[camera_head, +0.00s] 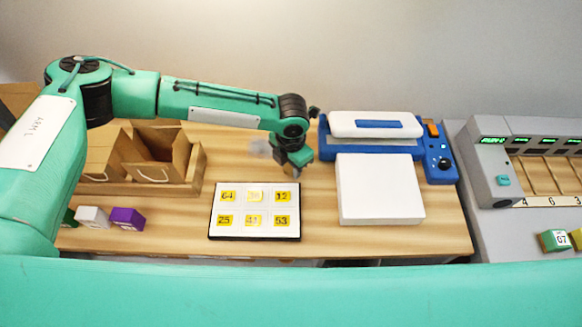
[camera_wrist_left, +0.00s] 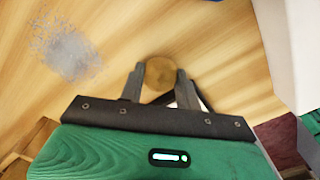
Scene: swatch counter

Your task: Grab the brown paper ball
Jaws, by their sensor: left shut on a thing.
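The brown paper ball (camera_wrist_left: 160,70) sits between the two fingers of my left gripper (camera_wrist_left: 159,84) in the left wrist view, with wooden counter behind it. The fingers are shut on it, one on each side. In the head view my left gripper (camera_head: 296,168) points down over the counter, behind the number card and left of the white block. The ball is hard to make out there, hidden by the gripper. I cannot tell its height above the counter. My right gripper is not in view.
A number card (camera_head: 213,232) lies in front of the gripper. A white block (camera_head: 380,190) and a blue-and-white machine (camera_head: 375,126) stand to the right. Paper bags (camera_head: 160,160) in a wooden tray stand left. A blurred grey patch (camera_wrist_left: 68,52) shows beside the gripper.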

